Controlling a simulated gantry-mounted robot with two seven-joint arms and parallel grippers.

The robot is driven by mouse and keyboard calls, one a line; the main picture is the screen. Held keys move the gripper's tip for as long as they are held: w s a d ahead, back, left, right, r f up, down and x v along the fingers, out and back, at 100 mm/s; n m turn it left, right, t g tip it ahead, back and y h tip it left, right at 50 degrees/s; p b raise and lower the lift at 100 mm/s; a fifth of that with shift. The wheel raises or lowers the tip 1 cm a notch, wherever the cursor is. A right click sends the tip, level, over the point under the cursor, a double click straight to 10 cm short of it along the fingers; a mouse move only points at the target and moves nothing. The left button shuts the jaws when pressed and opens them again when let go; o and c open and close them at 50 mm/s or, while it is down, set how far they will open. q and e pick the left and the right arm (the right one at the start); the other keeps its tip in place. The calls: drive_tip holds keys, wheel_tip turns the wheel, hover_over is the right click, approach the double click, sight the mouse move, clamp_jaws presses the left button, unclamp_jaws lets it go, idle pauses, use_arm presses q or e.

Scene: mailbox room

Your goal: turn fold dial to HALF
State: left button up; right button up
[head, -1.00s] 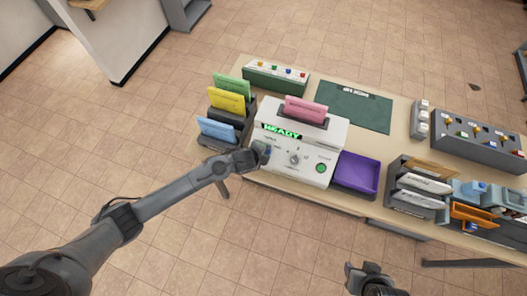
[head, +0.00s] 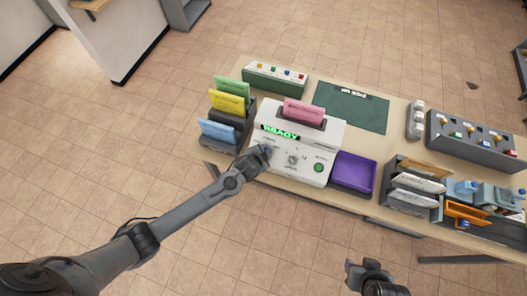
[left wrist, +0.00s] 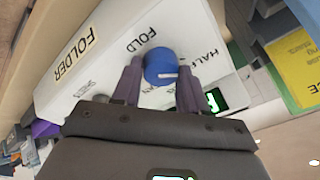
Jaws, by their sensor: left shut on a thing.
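The white folder machine (head: 272,166) stands on the table, its display lit green with READY. Its blue fold dial (left wrist: 160,66) shows in the left wrist view, with FOLD printed above and HALF to the right. A short white mark lies on the dial's lower right part; I cannot tell exactly which label it points to. My left gripper (left wrist: 158,75) is shut on the dial, one finger on each side. In the head view the left gripper (head: 262,153) mostly hides the dial. My right gripper (head: 350,268) hangs in front of the table, away from the machine.
A grey dial (head: 293,160) and a green button (head: 318,168) sit right of the fold dial. Pink paper (head: 303,112) stands in the machine's top. A purple tray (head: 354,172) is to the right; a rack with colored folders (head: 226,104) is close on the left.

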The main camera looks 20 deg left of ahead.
use_arm(q)
drive_tip(key=shift+n, duration=0.6)
drive_tip(key=o, duration=1)
drive_tip(key=shift+o, duration=0.2)
drive_tip(key=shift+r, duration=0.1)
drive_tip(key=shift+s+r, duration=0.15)
drive_tip(key=v, duration=1)
drive_tip(key=shift+d, duration=0.15)
drive_tip(key=shift+s, duration=0.15)
